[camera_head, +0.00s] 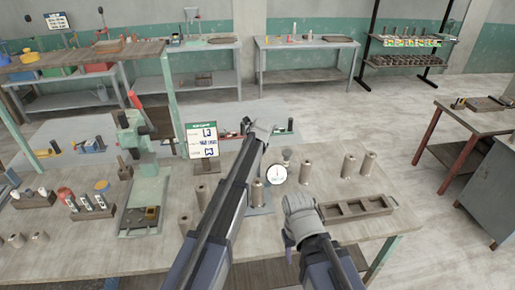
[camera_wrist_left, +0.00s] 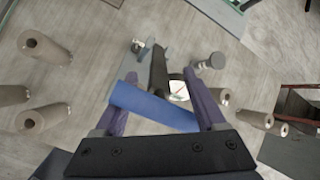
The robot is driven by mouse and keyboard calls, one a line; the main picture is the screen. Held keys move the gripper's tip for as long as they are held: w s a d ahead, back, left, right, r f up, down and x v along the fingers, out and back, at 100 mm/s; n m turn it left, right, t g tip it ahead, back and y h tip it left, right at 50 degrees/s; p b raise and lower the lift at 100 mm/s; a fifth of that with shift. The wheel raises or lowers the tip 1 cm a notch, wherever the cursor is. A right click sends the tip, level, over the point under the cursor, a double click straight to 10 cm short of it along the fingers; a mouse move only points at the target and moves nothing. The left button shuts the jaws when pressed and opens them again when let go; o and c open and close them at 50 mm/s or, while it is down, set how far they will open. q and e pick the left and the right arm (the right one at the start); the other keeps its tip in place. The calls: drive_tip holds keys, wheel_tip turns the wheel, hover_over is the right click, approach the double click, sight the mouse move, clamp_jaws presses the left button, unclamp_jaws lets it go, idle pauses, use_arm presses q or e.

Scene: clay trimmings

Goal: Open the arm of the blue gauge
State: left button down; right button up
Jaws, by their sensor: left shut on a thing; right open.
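The gauge has a round white dial (camera_head: 276,174) on the bench, just right of my left arm in the head view. In the left wrist view the dial (camera_wrist_left: 178,91) shows just beyond my left gripper (camera_wrist_left: 160,85). A blue bar (camera_wrist_left: 152,105), seemingly the gauge's arm, lies across between its two fingers, and the gripper is shut on it. The exact contact is hidden. In the head view my left arm covers part of the gauge. My right gripper (camera_head: 296,225) is open, low over the bench front, left of the tray and apart from the gauge.
Several grey cylinders (camera_head: 348,165) stand on both sides of the gauge. An empty compartment tray (camera_head: 357,207) lies at the right. A sign (camera_head: 202,139) and a green press (camera_head: 136,160) stand to the left. Bare bench shows between the cylinders.

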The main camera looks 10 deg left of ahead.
use_arm(q)
drive_tip(key=shift+w+a+r+p, duration=0.2)
drive_tip(key=shift+w+r, duration=0.1)
drive_tip(key=shift+w, duration=0.3)
drive_tip(key=shift+w+a+r+p, duration=0.2)
drive_tip(key=shift+w+r, duration=0.1)
drive_tip(key=shift+w, duration=0.35)
drive_tip(key=shift+w+a+r+p, duration=0.1)
drive_tip(key=shift+w+r+p, duration=0.15)
drive_tip(key=shift+w, duration=0.35)
drive_tip(key=shift+c, duration=1)
unclamp_jaws()
drive_tip(key=shift+s+r, duration=0.1)
drive_tip(key=p+v, duration=0.6)
drive_tip(key=v, duration=0.1)
drive_tip(key=shift+s+r, duration=0.15)
drive_tip(key=shift+r, duration=0.2)
drive_tip(key=shift+f, duration=0.1)
